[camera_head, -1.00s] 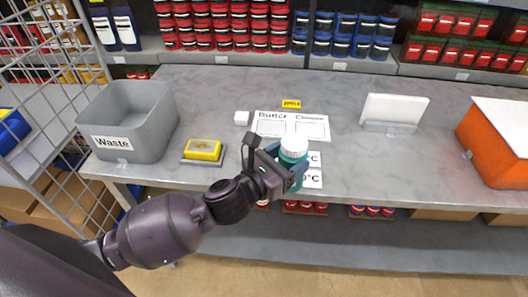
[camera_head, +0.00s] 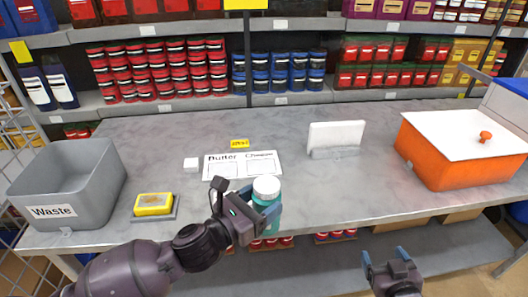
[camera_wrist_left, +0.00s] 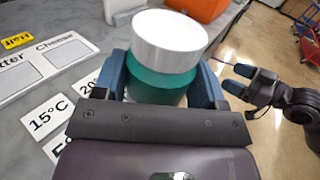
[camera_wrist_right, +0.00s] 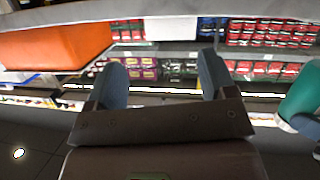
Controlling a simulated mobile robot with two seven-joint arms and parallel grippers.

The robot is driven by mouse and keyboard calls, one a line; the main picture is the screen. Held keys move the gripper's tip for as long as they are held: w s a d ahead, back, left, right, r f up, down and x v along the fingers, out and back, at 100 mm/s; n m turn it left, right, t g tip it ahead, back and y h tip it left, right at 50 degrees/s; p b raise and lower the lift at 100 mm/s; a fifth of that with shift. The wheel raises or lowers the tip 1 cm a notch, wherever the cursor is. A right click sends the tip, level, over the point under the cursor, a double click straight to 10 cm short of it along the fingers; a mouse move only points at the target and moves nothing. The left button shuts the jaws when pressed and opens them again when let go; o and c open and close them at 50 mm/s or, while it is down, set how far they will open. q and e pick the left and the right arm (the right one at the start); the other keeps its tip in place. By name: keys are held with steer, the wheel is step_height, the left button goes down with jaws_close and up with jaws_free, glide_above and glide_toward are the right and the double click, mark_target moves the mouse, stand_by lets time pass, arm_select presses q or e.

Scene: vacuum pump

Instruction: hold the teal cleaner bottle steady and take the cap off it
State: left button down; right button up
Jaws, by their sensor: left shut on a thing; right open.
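The teal cleaner bottle (camera_head: 266,205) stands upright in the grasp of my left gripper (camera_head: 256,211), near the table's front edge. Its white cap (camera_head: 266,187) is on top. In the left wrist view, the blue fingers are shut around the teal body (camera_wrist_left: 160,77), just below the white cap (camera_wrist_left: 168,38). My right gripper (camera_head: 386,262) is open and empty, low at the right in front of the table, apart from the bottle. In the right wrist view, its fingers (camera_wrist_right: 160,80) are spread with nothing between them. Part of the teal bottle (camera_wrist_right: 302,95) shows at the right edge there.
A grey waste bin (camera_head: 70,185) and a yellow sponge-like item (camera_head: 154,203) on a dark tray lie left. A labelled card (camera_head: 240,166) lies behind the bottle. A white panel (camera_head: 336,136) stands behind, right. An orange box (camera_head: 448,160) stands further right.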

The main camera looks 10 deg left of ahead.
steer(key=w+a+r+n+t+y, duration=0.1)
steer(key=w+a+r+n+y, duration=0.25)
steer(key=w+a+r, duration=0.6)
steer(key=w+a+r+n+t+y, duration=0.15)
steer(key=w+a+r+y, duration=0.25)
steer(key=a+r, duration=0.55)
steer(key=s+a+r+n+g+y, duration=0.15)
steer(key=a+r+n+g, duration=0.3)
steer(key=a+r, duration=0.5)
steer(key=s+a+r+n+g+y, duration=0.1)
steer(key=a+r+n+g+y, duration=0.15)
steer(key=a+r+g, duration=0.45)
steer(key=m+g+h, duration=0.6)
steer(key=m+h, duration=0.1)
steer(key=h, duration=0.6)
glide_above(265, 184)
step_height(265, 184, down, 10)
steer(key=shift+r, duration=0.25)
steer(key=shift+f, duration=4)
